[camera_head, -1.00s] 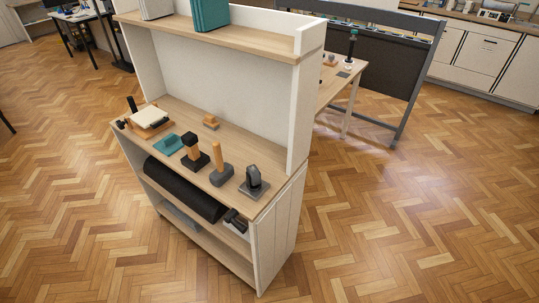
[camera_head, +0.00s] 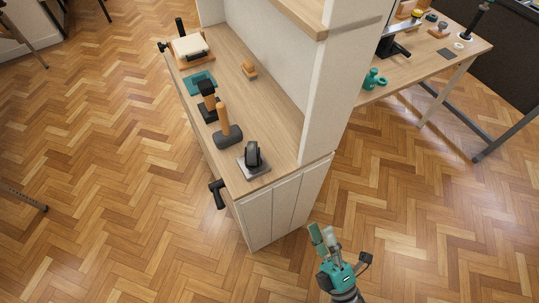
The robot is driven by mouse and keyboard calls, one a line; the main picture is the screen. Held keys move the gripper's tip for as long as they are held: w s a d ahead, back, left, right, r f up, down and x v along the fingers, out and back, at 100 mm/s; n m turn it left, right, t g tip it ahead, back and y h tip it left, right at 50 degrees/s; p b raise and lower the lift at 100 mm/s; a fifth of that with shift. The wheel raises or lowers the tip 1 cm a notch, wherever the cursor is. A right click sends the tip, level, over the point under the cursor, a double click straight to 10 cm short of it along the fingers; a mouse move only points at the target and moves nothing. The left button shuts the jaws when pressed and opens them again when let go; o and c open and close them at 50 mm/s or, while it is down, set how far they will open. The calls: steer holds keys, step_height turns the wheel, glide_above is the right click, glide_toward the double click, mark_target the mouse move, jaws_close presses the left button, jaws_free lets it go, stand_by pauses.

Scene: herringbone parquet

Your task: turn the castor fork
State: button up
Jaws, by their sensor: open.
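The castor (camera_head: 253,156) stands on a grey square plate at the near right end of the wooden shelf top (camera_head: 285,123). Its dark wheel and fork point upward from the plate. My gripper (camera_head: 322,232) is in the lower middle of the view, over the floor to the right of the shelf unit's end panel. It is open and empty, apart from the castor, with its fingers pointing up in the picture. The fork's exact turn is too small to tell.
The shelf's upright panel (camera_head: 341,80) rises behind the castor. A table (camera_head: 430,58) stands at the back right. Open parquet lies in front.

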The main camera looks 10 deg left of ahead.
steer(key=w+a+f+n+g+y, duration=0.1)
steer(key=w+a+n+g+y, duration=0.2)
steer(key=w+n+g+y, duration=0.55)
steer(key=w+a+f+n+g+y, duration=0.1)
steer(key=w+a+n+g, duration=0.3)
steer(key=n, duration=0.9)
steer(key=n+g+h, duration=0.3)
steer(key=n+g, duration=0.7)
steer(key=n, duration=0.1)
glide_toward(267, 163)
step_height(267, 163, up, 4)
steer(key=a, duration=0.6)
steer(key=s+a, duration=0.1)
steer(key=a, duration=0.3)
steer(key=shift+t, duration=0.35)
jaws_close()
